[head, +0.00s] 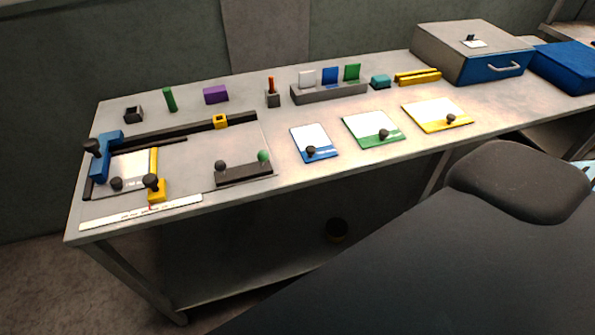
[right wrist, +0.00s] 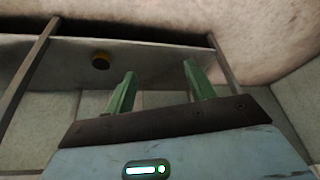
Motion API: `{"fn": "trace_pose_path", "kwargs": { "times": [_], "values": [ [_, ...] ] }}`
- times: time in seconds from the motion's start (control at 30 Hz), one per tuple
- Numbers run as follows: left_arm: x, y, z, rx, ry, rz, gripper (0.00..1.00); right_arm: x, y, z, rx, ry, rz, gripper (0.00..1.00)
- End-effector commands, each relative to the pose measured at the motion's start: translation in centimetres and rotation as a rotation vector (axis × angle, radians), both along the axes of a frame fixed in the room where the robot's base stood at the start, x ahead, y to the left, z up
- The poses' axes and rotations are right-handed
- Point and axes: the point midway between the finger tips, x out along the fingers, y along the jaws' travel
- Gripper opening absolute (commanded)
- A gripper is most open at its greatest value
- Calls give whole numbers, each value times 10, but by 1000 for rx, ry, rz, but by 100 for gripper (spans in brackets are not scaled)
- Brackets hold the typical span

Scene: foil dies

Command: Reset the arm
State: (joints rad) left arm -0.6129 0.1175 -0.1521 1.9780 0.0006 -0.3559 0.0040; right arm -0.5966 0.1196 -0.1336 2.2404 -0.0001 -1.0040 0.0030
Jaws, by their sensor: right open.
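My right gripper (right wrist: 159,68) shows in the right wrist view with its two green fingers apart and nothing between them. Beyond the fingers are the underside area of the workbench, its legs and a lower shelf (right wrist: 150,60). The fingers touch nothing that I can see. Neither gripper can be made out in the head view, where the workbench (head: 190,165) stands clear of any gripper. My left gripper is in no view.
The bench holds a blue-and-yellow fixture with a black rail (head: 180,130), blue (head: 325,154), green (head: 362,127) and yellow (head: 425,112) cards with dark knobs, a grey slotted holder (head: 330,93), and a drawer box (head: 485,66).

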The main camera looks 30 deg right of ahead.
Motion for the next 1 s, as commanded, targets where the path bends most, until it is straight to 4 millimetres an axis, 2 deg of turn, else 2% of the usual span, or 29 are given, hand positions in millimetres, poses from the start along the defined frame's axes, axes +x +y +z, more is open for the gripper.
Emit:
{"fn": "trace_pose_path", "kwargs": {
  "times": [0.2, 0.4, 1.0],
  "values": [
    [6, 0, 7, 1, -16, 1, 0, 17, 9, -21, 47, -215, 1, 55],
    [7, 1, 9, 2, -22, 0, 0, 23, 13, -27, 75, -346, 1, 55],
    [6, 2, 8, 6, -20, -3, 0, 25, 14, -28, 83, -380, 1, 55]
  ]
}}
